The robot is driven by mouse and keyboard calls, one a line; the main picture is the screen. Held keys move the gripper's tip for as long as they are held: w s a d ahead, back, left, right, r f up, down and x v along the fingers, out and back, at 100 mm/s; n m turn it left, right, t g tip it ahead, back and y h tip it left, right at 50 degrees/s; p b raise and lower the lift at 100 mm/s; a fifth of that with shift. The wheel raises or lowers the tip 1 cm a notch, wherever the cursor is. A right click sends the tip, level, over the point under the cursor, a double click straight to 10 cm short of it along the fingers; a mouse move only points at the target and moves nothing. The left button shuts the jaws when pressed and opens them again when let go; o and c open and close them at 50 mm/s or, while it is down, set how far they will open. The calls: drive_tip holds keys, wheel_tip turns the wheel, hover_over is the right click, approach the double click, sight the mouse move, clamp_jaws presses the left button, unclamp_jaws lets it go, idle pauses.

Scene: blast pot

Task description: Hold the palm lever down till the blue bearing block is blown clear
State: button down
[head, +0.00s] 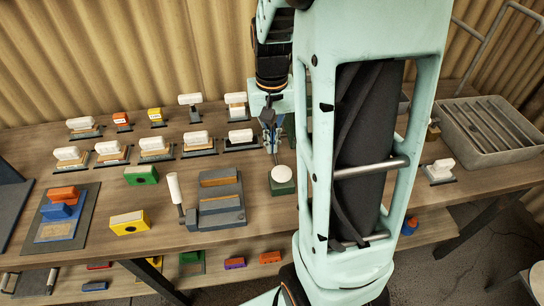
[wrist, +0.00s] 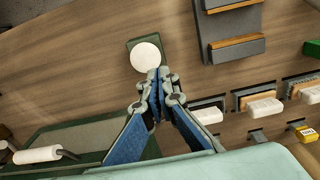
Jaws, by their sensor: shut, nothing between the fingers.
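My gripper (head: 273,150) points down over the bench with its fingers together and empty. In the wrist view my gripper's (wrist: 158,74) tips overlap the lower edge of a round white knob on a green base (wrist: 146,54); whether they touch it is unclear. The knob also shows in the head view (head: 282,174). A white handle on a dark rod (wrist: 38,154) lies beside a green-edged panel in the wrist view. I cannot tell which of these is the palm lever. A blue block (head: 61,211), possibly the bearing block, sits by an orange block on a mat at the left.
A grey stepped fixture (head: 220,202) with a white-handled lever (head: 175,189) stands left of the knob. Yellow (head: 129,222) and green (head: 141,176) blocks lie farther left. Rows of white-handled pieces fill the back. A grey slatted bin (head: 489,128) stands right. My arm hides the bench centre-right.

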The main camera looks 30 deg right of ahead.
drive_tip(key=shift+r, duration=1.3)
